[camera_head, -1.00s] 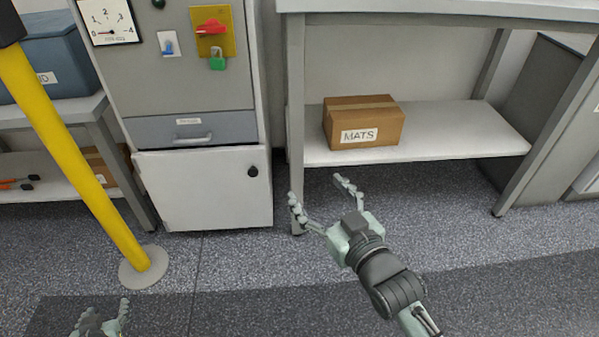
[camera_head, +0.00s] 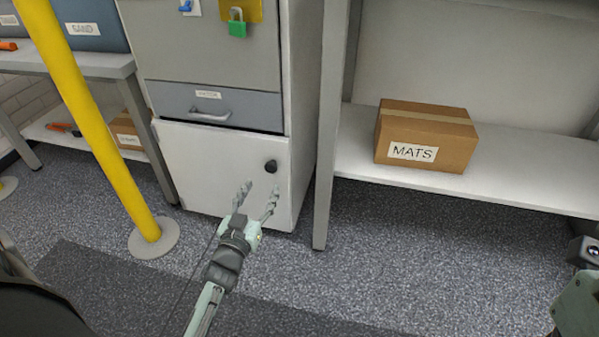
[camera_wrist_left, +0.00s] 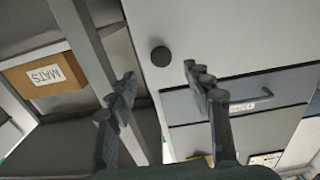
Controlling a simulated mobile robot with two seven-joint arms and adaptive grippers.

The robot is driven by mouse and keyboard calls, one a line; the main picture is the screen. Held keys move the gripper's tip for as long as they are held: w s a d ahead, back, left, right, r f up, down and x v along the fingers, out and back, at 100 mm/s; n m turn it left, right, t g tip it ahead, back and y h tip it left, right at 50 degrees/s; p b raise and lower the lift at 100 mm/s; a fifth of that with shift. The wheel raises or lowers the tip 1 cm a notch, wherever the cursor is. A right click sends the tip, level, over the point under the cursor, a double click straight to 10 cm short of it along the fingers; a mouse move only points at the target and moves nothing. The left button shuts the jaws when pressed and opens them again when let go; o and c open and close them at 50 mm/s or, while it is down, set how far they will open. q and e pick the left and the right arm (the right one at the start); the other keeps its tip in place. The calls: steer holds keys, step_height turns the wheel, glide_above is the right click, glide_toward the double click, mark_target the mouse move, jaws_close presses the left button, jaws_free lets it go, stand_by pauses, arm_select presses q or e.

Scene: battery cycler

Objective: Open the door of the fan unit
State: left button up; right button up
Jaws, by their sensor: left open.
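The fan unit door (camera_head: 215,165) is a white panel at the bottom of the cabinet, and it looks shut. A round black knob (camera_head: 271,166) sits near its upper right corner. My left gripper (camera_head: 260,188) is open in front of the door, with its fingertips just below and left of the knob in the head view. In the left wrist view, the knob (camera_wrist_left: 160,56) shows between and beyond the open fingers (camera_wrist_left: 158,73), apart from them. The door also fills the upper middle there (camera_wrist_left: 215,30). Part of my right arm (camera_head: 577,300) shows at the right edge; its fingers are out of view.
A grey drawer (camera_head: 235,110) with a handle is above the door. A yellow post (camera_head: 95,120) stands to the left. A bench leg (camera_head: 328,150) stands close right of the cabinet, beside a shelf with a MATS box (camera_head: 425,137). The floor ahead is clear.

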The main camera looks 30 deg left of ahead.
mark_target(270, 169)
arm_select(q)
steer(key=b+x, duration=0.1)
steer(key=x, duration=0.6)
steer(key=shift+w+a+b, duration=0.1)
steer(key=shift+w+b, duration=0.15)
steer(key=shift+b, duration=0.05)
steer(key=shift+c, duration=0.6)
jaws_close()
